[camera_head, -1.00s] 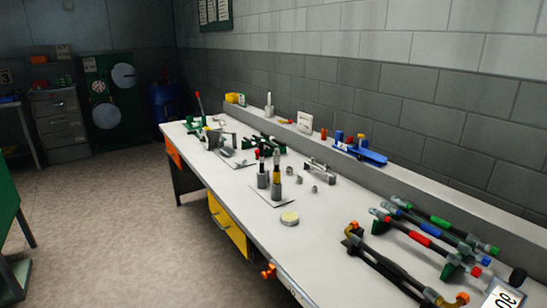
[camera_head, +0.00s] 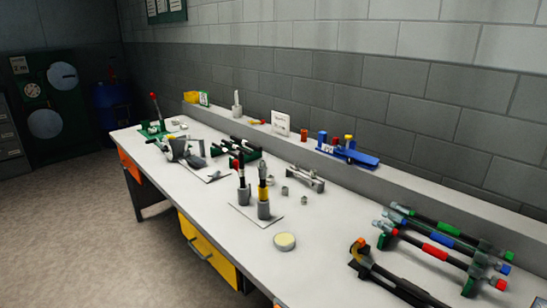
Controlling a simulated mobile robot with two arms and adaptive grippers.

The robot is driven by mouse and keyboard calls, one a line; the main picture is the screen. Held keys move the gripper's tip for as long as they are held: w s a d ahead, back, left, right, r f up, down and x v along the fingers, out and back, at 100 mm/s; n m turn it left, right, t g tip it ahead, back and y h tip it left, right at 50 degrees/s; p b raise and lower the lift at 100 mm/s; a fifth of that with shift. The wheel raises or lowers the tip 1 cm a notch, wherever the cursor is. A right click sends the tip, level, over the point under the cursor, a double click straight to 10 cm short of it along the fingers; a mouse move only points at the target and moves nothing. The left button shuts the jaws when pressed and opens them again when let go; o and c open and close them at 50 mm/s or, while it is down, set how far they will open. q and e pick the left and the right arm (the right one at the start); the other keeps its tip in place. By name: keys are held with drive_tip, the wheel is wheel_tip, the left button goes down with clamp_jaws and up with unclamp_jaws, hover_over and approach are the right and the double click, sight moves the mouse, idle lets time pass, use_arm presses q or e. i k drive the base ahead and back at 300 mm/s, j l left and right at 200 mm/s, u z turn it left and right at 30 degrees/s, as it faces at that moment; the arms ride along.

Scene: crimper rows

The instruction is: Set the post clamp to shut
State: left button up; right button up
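No label marks the post clamp, and I cannot tell for sure which bench item it is. A green stand with a raised, red-tipped lever (camera_head: 154,112) is at the far left end of the bench. A grey device on a plate (camera_head: 180,149) sits just nearer. Both are small, and I cannot tell whether any jaw there is open or shut. Neither of my grippers is in view.
The long white bench (camera_head: 330,230) runs along the wall. Floor (camera_head: 90,225) at left is clear.

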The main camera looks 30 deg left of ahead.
sight(236, 166)
drive_tip(key=i+j+z, duration=0.1)
drive_tip(key=j+z, duration=0.15)
drive_tip(key=j, duration=0.95)
drive_tip(key=j+z, duration=0.25)
drive_tip(key=j, duration=0.9)
